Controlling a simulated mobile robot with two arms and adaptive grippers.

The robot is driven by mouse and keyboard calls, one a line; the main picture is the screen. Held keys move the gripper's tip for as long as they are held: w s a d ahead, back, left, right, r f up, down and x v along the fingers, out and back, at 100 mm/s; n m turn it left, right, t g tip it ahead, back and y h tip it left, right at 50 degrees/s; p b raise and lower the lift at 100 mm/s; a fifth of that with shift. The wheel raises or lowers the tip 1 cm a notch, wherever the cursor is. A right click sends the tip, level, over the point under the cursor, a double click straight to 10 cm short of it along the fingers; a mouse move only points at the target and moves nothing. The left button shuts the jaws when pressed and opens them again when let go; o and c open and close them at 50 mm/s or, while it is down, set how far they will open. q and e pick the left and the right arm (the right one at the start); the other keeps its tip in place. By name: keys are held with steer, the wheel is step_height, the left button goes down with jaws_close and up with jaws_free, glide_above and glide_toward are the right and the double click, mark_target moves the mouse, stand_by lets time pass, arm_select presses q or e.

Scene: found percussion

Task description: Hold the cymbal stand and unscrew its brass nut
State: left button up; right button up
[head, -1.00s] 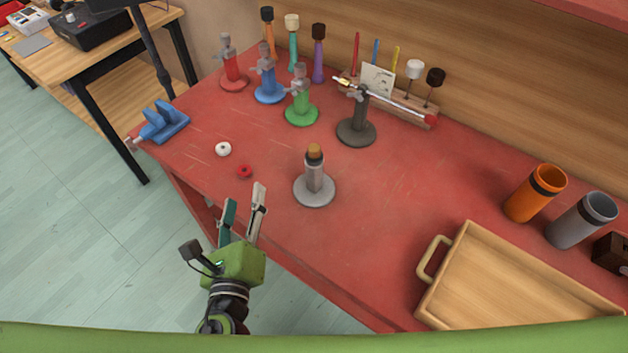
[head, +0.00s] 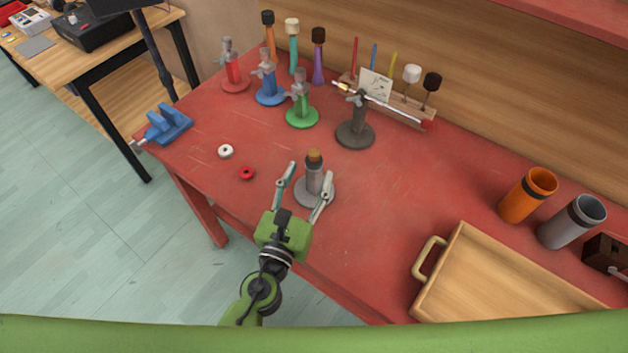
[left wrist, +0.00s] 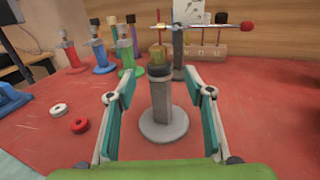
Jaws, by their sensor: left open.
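The grey cymbal stand (head: 314,180) stands upright on the red bench, with a round base and a short post. The brass nut (head: 314,156) sits on top of the post. In the left wrist view the stand (left wrist: 161,105) is centred between the fingers, with the brass nut (left wrist: 160,71) above a grey collar. My left gripper (head: 307,180) is open, its fingers on either side of the post and apart from it. It also shows in the left wrist view (left wrist: 161,92). My right gripper is not in view.
A white ring (head: 226,151) and a red ring (head: 247,173) lie to the left. A dark stand (head: 355,132) holding a rod is behind. Red, blue and green stands line the back left. A wooden tray (head: 440,285) is at the front right.

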mark_target(311, 168)
arm_select(q)
steer(key=x, duration=0.5)
steer(key=shift+p, duration=0.4)
jaws_close()
steer(key=shift+r, duration=0.15)
